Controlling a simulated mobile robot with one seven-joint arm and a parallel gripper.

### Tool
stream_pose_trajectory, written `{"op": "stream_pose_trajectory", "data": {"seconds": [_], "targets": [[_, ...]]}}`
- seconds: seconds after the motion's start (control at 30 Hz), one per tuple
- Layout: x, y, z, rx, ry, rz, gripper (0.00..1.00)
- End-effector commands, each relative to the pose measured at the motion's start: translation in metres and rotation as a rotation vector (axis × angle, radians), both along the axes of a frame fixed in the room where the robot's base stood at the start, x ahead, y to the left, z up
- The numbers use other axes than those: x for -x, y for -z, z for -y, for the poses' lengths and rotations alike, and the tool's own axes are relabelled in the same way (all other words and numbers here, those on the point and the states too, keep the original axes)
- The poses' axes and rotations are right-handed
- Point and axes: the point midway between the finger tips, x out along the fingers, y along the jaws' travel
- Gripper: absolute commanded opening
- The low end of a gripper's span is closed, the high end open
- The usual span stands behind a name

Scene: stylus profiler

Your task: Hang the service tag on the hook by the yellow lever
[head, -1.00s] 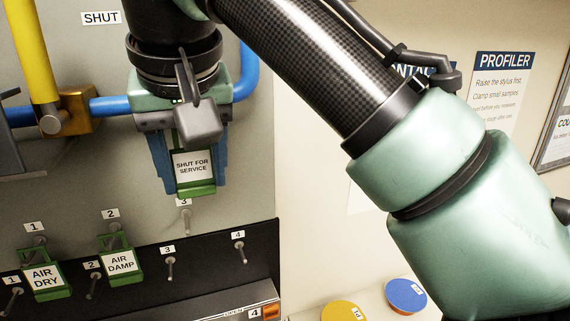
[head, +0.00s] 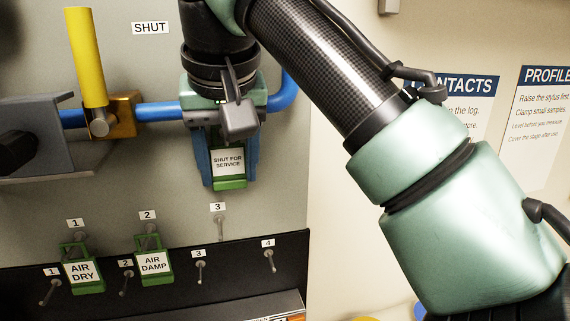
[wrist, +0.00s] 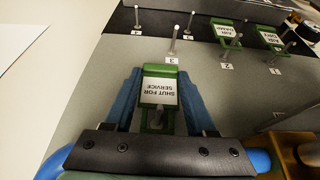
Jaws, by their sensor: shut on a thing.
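My gripper (head: 228,168) points down with its blue fingers shut on the green-framed service tag (head: 228,162), which reads "SHUT FOR SERVICE". The tag hangs between the fingers, upright in the head view, and shows between them in the wrist view (wrist: 159,91). The yellow lever (head: 86,55) stands upright on a brass valve (head: 124,116), left of my gripper. A "SHUT" label (head: 151,28) is right of the lever. I cannot make out a hook right beside the lever. An empty hook marked 3 (head: 220,230) is below the held tag, apart from it.
Green tags "AIR DRY" (head: 84,271) and "AIR DAMP" (head: 154,264) hang on hooks 1 and 2. A dark rail below carries several pegs, with pegs 3 (head: 200,270) and 4 (head: 269,261) empty. A blue pipe (head: 160,109) runs behind my gripper. A grey box (head: 35,135) stands at left.

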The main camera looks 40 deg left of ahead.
Motion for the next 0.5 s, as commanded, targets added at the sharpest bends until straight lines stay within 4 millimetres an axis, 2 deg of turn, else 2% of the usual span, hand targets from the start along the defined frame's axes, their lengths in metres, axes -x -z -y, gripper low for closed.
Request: {"op": "stream_pose_trajectory", "data": {"seconds": [0.5], "targets": [[0.0004,0.0035,-0.0002,0.0,-0.001,0.0,0.0]]}}
